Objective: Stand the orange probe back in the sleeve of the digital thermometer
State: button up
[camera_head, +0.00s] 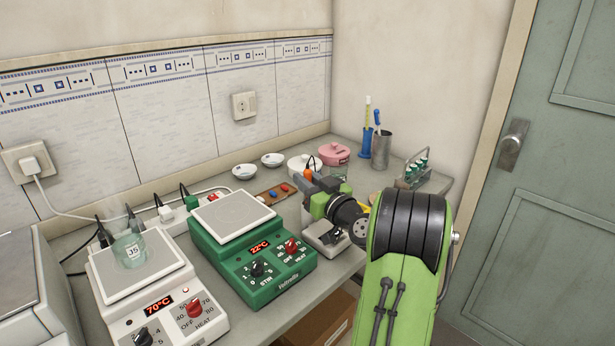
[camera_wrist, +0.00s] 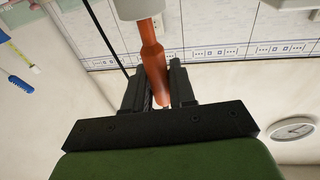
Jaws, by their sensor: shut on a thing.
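My gripper (camera_head: 318,190) is shut on the orange probe (camera_wrist: 153,68), whose orange top (camera_head: 308,174) shows above the jaws in the head view. A thin black cable runs from it. The wrist view is upside down, so the probe's lower end points to the top of the picture. There it meets or overlaps a pale grey cylinder (camera_wrist: 133,9), perhaps the sleeve; I cannot tell whether it is inside. A small pale box (camera_head: 325,241) below my gripper may be the digital thermometer; my arm partly hides it.
A green stirrer hotplate (camera_head: 230,260) stands left of my gripper. A white hotplate (camera_head: 120,280) with a beaker (camera_head: 130,250) is further left. White dishes (camera_head: 272,160), a pink pot (camera_head: 334,154), a steel cup (camera_head: 381,150) and a vial rack (camera_head: 415,177) stand behind.

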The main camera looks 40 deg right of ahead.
jog(key=o, duration=1)
jog(key=s, duration=0.5)
jog(key=s+a+f, duration=0.1)
jog(key=s, duration=0.4)
jog(key=s+a, duration=0.1)
jog(key=s, duration=0.4)
jog(key=shift+s+f, duration=0.2)
jog(key=shift+s, duration=0.1)
